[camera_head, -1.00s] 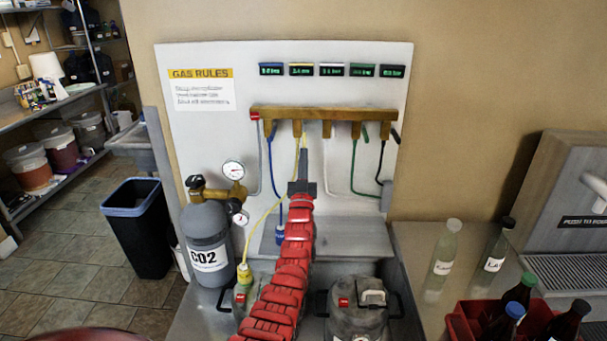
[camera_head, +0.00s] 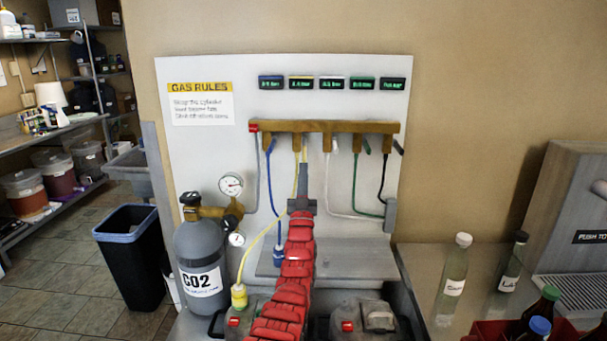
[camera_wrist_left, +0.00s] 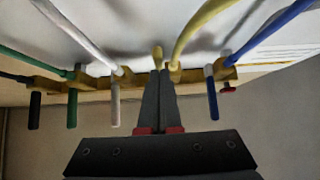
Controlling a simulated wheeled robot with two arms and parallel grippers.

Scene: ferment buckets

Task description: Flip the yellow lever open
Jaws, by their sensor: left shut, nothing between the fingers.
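The brass gas manifold (camera_head: 330,127) is mounted on the white panel, with coloured hoses below it. My left gripper (camera_head: 303,168) is shut and empty just below its second outlet, in front of the yellow hose (camera_head: 252,245). In the left wrist view, my shut fingertips (camera_wrist_left: 160,72) reach the manifold between the white lever (camera_wrist_left: 115,105) and the blue lever (camera_wrist_left: 212,95). A short yellow piece, likely the yellow lever (camera_wrist_left: 157,52), shows just past the fingertips beside the yellow hose (camera_wrist_left: 200,28). The fingers partly hide it, and contact is unclear. My right gripper is out of view.
A green lever (camera_wrist_left: 72,100) and a black lever (camera_wrist_left: 35,108) stand further along the manifold. A grey CO2 cylinder (camera_head: 200,252) with gauges stands at left. Bottles (camera_head: 455,275) stand on the counter at right. Metal kegs are below.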

